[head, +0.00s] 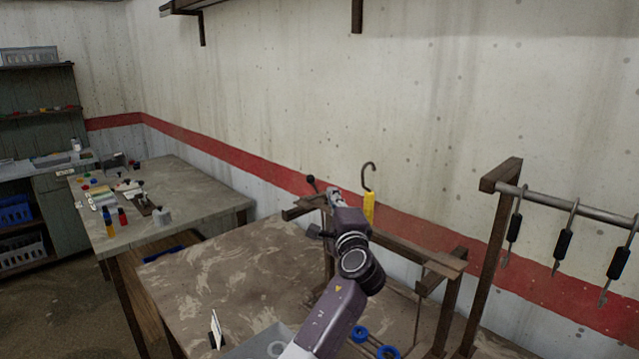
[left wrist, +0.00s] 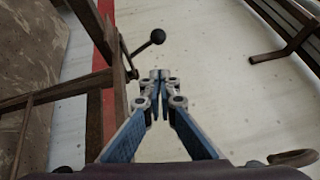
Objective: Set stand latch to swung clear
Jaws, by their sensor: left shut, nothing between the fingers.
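The stand (head: 405,252) is a brown wooden frame on the table. Its latch appears to be the dark lever with a black ball knob (head: 311,181), at the stand's left end. In the left wrist view the black knob (left wrist: 157,37) stands just beyond my fingertips, with its thin arm running down to the dark stand (left wrist: 110,78). My left gripper (head: 333,192) is shut and empty, close to the lever; it also shows in the left wrist view (left wrist: 158,76). A small gap seems to separate the fingertips from the knob; exact contact is unclear. My right gripper is out of view.
A yellow-handled hook (head: 369,207) stands upright behind my left wrist. A rail (head: 560,205) with several hanging hooks is at right. Blue rings (head: 361,334) lie at the table's front. The camouflage-patterned table top (head: 215,270) is mostly clear at left.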

